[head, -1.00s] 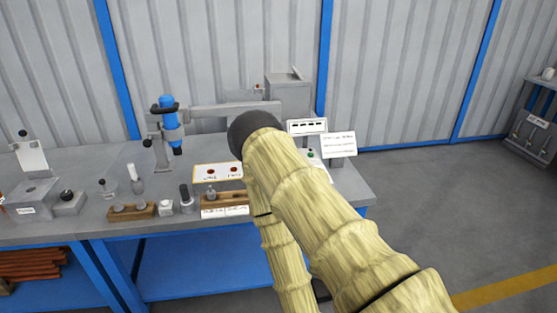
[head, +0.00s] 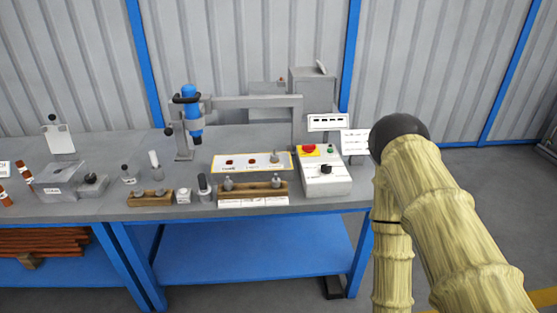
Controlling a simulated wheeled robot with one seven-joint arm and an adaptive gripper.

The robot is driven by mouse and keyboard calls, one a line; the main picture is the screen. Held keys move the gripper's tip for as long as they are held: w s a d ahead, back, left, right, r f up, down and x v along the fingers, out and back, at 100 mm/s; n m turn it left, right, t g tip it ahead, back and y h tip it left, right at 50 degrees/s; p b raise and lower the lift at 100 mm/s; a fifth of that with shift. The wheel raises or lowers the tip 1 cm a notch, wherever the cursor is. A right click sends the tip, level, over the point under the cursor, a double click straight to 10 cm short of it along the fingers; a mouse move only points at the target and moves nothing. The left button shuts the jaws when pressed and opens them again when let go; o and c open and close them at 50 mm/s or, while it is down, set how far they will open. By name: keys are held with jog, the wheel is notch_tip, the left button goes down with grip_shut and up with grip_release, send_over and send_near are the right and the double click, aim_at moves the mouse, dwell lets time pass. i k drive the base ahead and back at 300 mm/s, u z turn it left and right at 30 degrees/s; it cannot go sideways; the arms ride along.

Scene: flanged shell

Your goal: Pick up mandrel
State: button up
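No part is clearly marked as the mandrel, and I cannot tell which it is. Small candidates stand on the grey bench (head: 110,208): a dark-topped upright cylinder (head: 204,187), a pale-topped grey cylinder (head: 155,164), and small grey metal pieces in a wooden rack (head: 252,194) with white labels. A second, smaller wooden rack (head: 150,199) to the left also carries grey pieces. My arm, with a black rounded joint, rises at the right of the head view, beside the bench's right end. My gripper itself does not show.
A blue tool (head: 191,115) on a grey stand rises at the bench's back. A white control box (head: 325,178) with a red button sits at the right end. A yellow-edged panel (head: 250,162) lies behind the racks. The lower blue shelf (head: 255,250) is bare.

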aim_at(274, 155)
jog(key=z, duration=1.75)
jog(key=i, duration=0.6)
jog(key=u, duration=2.3)
